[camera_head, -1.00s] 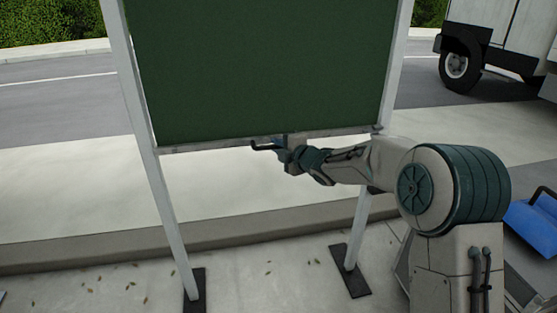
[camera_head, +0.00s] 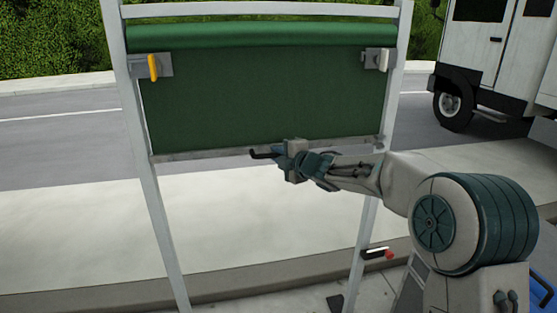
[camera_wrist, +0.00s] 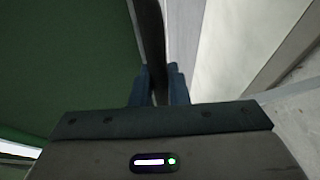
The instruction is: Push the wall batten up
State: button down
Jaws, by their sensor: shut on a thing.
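The wall batten (camera_head: 205,154) is a thin grey bar along the lower edge of a green cloth (camera_head: 260,95), between two pale posts. It hangs roughly level above the pavement. My gripper (camera_head: 279,151) is at the middle of the batten, shut on its black handle (camera_head: 262,154), whose bent end sticks out to the left. In the wrist view my gripper (camera_wrist: 160,85) has its blue fingers on both sides of the dark handle bar (camera_wrist: 151,40), with the green cloth at left. The exact finger contact is hard to see.
A green roll (camera_head: 260,36) runs across the frame's top. A yellow-handled latch (camera_head: 153,67) is on the left post (camera_head: 150,200), a pale latch (camera_head: 378,61) on the right. A truck (camera_head: 480,60) stands behind.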

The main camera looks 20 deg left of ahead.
notch_tip(320, 180, up, 21)
jog(key=p, duration=1.6)
jog(key=shift+r+p, duration=0.2)
jog(key=shift+p, duration=0.2)
jog(key=shift+r, duration=0.1)
jog(key=c, duration=1.4)
grip_release()
jog(key=shift+f, duration=0.25)
jog(key=b+v, duration=0.2)
jog(key=v, duration=1.2)
jog(key=shift+b, duration=0.4)
jog(key=shift+w+r, duration=0.1)
jog(key=shift+w, duration=0.05)
